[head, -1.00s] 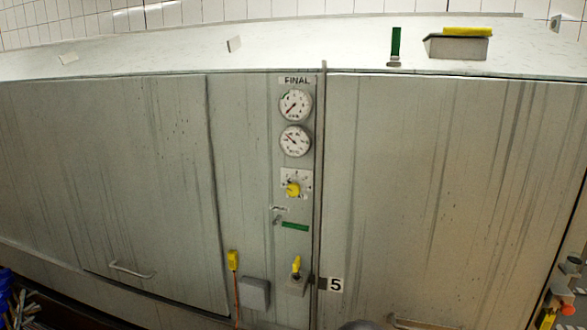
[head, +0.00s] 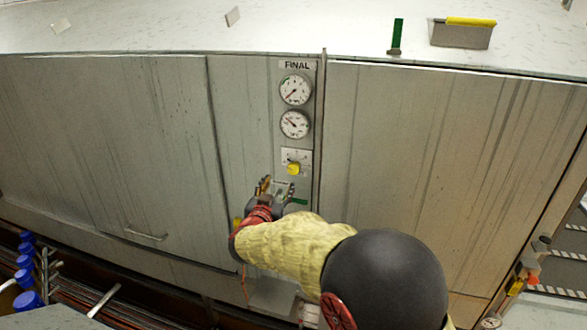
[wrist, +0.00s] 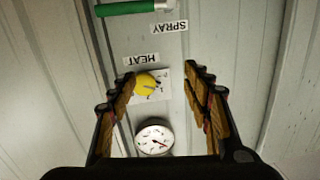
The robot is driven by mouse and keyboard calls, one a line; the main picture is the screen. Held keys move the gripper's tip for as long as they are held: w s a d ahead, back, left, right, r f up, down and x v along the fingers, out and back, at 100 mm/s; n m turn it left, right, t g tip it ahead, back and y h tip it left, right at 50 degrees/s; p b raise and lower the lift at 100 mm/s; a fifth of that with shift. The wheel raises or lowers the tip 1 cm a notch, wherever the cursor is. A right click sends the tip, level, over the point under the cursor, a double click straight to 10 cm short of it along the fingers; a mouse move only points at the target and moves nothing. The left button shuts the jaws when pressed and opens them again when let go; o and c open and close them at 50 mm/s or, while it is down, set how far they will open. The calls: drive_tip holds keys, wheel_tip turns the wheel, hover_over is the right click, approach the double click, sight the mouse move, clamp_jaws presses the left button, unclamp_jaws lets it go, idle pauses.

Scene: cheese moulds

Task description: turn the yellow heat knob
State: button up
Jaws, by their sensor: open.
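The yellow heat knob (head: 294,169) sits on a small white dial plate on the narrow grey panel, below two round gauges. In the wrist view the knob (wrist: 147,82) appears upside down beside the HEAT label (wrist: 141,59). My gripper (head: 278,187) is open and empty, just below and left of the knob in the head view. In the wrist view my gripper (wrist: 158,72) has the knob between its two fingers in the picture, nearer the left one. The fingers do not appear to touch it.
Two gauges (head: 295,106) sit above the knob. A green handle (wrist: 125,8) and the SPRAY label (wrist: 169,26) lie beyond the HEAT label. Flat cabinet doors (head: 430,170) flank the panel. My arm hides the panel's lower part.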

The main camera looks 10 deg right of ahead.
sight(293, 171)
drive_tip(key=shift+h, duration=0.9)
drive_tip(key=shift+w+d+r+p, duration=0.15)
drive_tip(key=shift+w+d+r, duration=0.2)
drive_tip(key=shift+w+d, duration=0.65)
drive_tip(key=shift+w+d+r+p, duration=0.1)
drive_tip(key=shift+w+d+r, duration=0.25)
drive_tip(key=shift+w+d, duration=0.65)
drive_tip(key=shift+w+d+r+p, duration=0.15)
drive_tip(key=shift+w+d+r, duration=0.2)
drive_tip(key=shift+w+d, duration=0.6)
drive_tip(key=shift+s+d, duration=0.1)
drive_tip(key=shift+s, duration=0.05)
drive_tip(key=shift+c, duration=0.2)
drive_tip(key=c, duration=1.1)
